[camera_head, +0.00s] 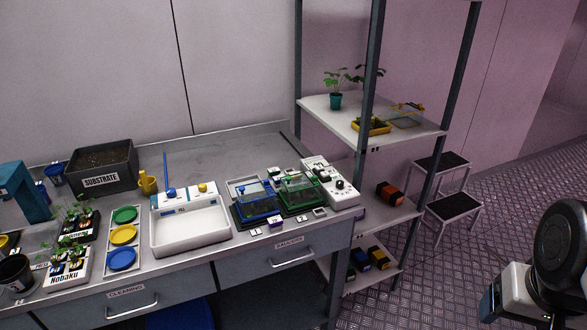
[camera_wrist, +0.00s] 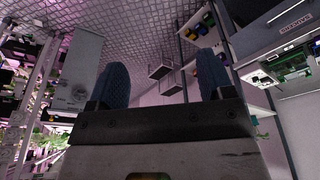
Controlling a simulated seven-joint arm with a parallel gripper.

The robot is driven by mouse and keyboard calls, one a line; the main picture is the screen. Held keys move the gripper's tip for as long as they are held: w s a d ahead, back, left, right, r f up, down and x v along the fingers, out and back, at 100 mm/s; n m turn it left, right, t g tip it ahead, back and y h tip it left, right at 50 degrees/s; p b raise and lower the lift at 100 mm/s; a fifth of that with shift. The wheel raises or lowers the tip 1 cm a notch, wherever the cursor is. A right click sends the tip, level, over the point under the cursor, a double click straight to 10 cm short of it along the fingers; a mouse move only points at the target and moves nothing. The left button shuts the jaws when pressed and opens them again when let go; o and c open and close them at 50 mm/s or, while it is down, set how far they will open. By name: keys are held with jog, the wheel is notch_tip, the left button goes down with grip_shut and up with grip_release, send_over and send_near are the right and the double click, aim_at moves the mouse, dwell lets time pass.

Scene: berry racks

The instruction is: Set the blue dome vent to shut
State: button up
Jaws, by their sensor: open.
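The blue dome (camera_head: 256,199) is a clear cover with a blue frame. It sits on a dark tray on the bench, left of a green-framed dome (camera_head: 298,190). A small blue knob shows on its top, but the vent is too small to tell its setting. In the head view my arm is at the far right, away from the bench, and its fingers are not seen. In the wrist view my gripper (camera_wrist: 158,85) is open and empty, its two blue-grey fingers wide apart. The blue dome cannot be made out clearly in the wrist view.
A white sink tray (camera_head: 190,236) stands left of the blue dome, and a white control box (camera_head: 336,184) stands right of the green dome. A metal shelf rack (camera_head: 399,134) with plants rises beside the bench's right end. A step stool (camera_head: 452,207) stands behind it. Floor between arm and rack is clear.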

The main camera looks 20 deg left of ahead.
jog(key=shift+w+a+r, duration=0.15)
jog(key=shift+w, duration=0.15)
jog(key=shift+c, duration=1.2)
jog(key=w+a+r, duration=0.1)
jog(key=w+a, duration=0.1)
jog(key=w, duration=0.2)
jog(key=w+a+r+n, duration=0.1)
jog(key=w+a, duration=0.2)
jog(key=w, duration=0.1)
jog(key=w+a+r+n, duration=0.1)
jog(key=w+a+r, duration=0.1)
jog(key=w, duration=0.2)
jog(key=shift+w+a+g, duration=0.3)
jog(key=shift+w+a, duration=0.05)
jog(key=shift+a, duration=0.05)
jog(key=c, duration=0.3)
jog(key=n+g, duration=0.2)
jog(key=n, duration=0.5)
send_over(266, 180)
jog(key=d, duration=0.1)
notch_tip(266, 180, down, 10)
jog(key=shift+a+f, duration=0.25)
jog(key=shift+a, duration=0.25)
jog(key=shift+f, duration=0.1)
jog(key=shift+f, duration=3.8)
